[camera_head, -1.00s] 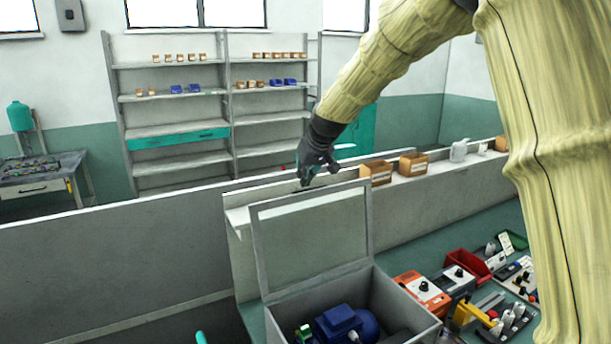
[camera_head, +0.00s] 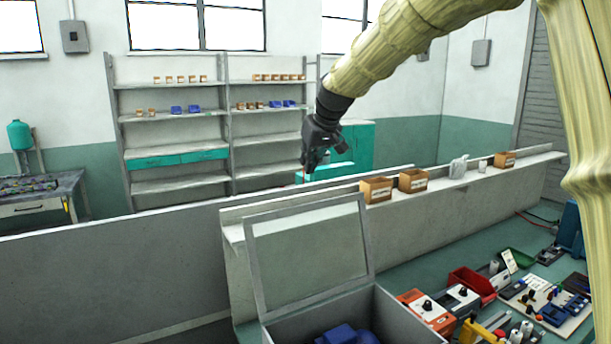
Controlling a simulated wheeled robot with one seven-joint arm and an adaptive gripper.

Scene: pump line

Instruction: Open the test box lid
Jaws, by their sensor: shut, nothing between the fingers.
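The test box (camera_head: 405,322) is a grey box at the bottom centre of the head view. Its lid (camera_head: 308,257), a grey frame around a clear pane, stands raised at the back of the box, leaning slightly back. A blue motor or pump (camera_head: 343,334) shows inside the box, cut off by the frame's lower edge. My gripper (camera_head: 309,172) is dark and shut with nothing in it. In the picture it is above the lid's top edge, with a visible gap, and appears clear of the lid.
Behind the lid runs a grey partition with a ledge (camera_head: 435,189) bearing brown bins (camera_head: 376,190) and a white bottle (camera_head: 458,167). Right of the box, the green bench holds an orange instrument (camera_head: 427,312), a red tray (camera_head: 472,284) and tool boards. Shelves stand at the back.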

